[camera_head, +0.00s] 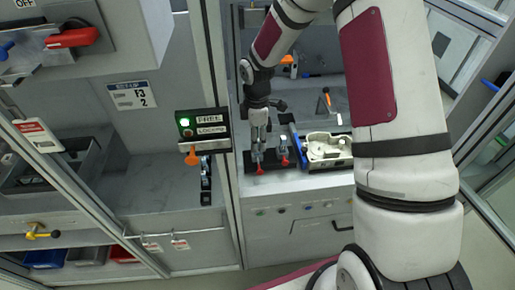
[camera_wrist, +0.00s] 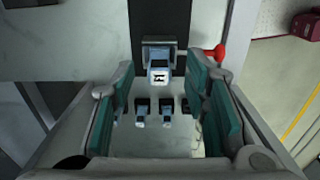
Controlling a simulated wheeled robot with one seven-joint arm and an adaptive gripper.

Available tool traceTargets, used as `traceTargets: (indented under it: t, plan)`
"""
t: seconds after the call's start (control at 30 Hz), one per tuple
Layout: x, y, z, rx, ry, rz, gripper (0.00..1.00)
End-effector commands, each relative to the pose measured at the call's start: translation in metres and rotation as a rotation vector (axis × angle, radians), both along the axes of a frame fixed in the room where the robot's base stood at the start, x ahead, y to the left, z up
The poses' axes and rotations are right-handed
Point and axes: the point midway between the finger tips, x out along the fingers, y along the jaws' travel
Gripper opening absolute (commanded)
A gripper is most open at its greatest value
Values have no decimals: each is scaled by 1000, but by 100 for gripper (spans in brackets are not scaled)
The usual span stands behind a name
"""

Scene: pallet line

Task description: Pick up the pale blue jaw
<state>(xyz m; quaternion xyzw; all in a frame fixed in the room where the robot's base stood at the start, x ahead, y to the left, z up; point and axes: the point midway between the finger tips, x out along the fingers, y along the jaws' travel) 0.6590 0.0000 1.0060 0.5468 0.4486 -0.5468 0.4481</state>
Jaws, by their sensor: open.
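In the wrist view a small pale blue piece with a white-and-black label, which looks like the pale blue jaw (camera_wrist: 159,65), sits at a dark strip, centred between my fingers. My gripper (camera_wrist: 160,78) is open, with teal pads on either side of it, apart from it. In the head view my gripper (camera_head: 258,152) points down over a dark tray (camera_head: 250,168) on the bench. The jaw cannot be told apart from the gripper there.
Smaller dark-and-pale-blue pieces (camera_wrist: 166,111) stand in a row lower in the wrist view. A red knob (camera_wrist: 220,51) is close to the right finger. In the head view a cream bin (camera_head: 328,150) stands right of the tray, and a cabinet post (camera_head: 226,110) stands left.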

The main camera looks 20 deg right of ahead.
Motion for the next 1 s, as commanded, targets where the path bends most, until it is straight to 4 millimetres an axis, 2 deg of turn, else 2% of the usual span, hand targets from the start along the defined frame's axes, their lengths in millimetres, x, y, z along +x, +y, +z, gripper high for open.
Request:
traceTargets:
  t: [0.23,0.5,0.53,0.7,1.0]
  plan:
    - [0,0,-27,-1,1,2,42]
    - [1,0,-30,0,-1,1,42]
    - [1,0,-30,0,-1,1,39]
    - [1,0,-30,0,-1,1,1]
    - [1,0,-30,0,-1,1,0]
